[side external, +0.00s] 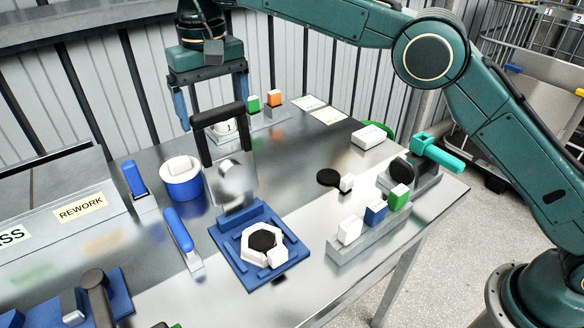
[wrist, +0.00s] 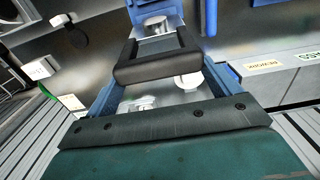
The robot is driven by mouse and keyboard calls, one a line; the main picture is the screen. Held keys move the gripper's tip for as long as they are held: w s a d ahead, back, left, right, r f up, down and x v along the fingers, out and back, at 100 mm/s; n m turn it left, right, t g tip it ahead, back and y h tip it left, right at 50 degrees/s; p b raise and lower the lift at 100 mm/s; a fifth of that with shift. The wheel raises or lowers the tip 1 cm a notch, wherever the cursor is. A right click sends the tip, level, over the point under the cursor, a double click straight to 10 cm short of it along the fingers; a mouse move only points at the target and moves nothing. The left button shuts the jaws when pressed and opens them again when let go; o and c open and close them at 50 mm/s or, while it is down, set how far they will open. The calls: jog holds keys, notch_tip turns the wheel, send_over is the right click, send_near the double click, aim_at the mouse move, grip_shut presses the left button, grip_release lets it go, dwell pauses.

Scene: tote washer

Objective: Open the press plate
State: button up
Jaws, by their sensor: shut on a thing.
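The press plate (side external: 232,180) is a shiny metal plate with a round boss, standing steeply up from the back of a blue fixture (side external: 222,257). Its outline is hard to make out against the shiny table. A black U-shaped handle (side external: 217,115) rises at its top. My gripper (side external: 215,124) has its two blue fingers at the ends of this handle and is shut on it. In the wrist view the handle (wrist: 158,66) spans between my fingers, with the metal boss (wrist: 156,25) beyond. A white hexagonal part (side external: 278,257) with a black centre sits in the fixture.
Left of the fixture stand a blue lever (side external: 180,232) and a blue cup (side external: 182,187) holding a white part. To the right is a grey rack (side external: 372,228) with coloured blocks. A teal clamp (side external: 437,152) stands at the far right.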

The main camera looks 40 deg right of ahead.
jog(key=shift+w+f, duration=0.4)
jog(key=shift+w, duration=0.85)
jog(key=o, duration=1.1)
jog(key=shift+o, duration=0.2)
jog(key=shift+s+r, duration=0.2)
jog(key=shift+s, duration=0.2)
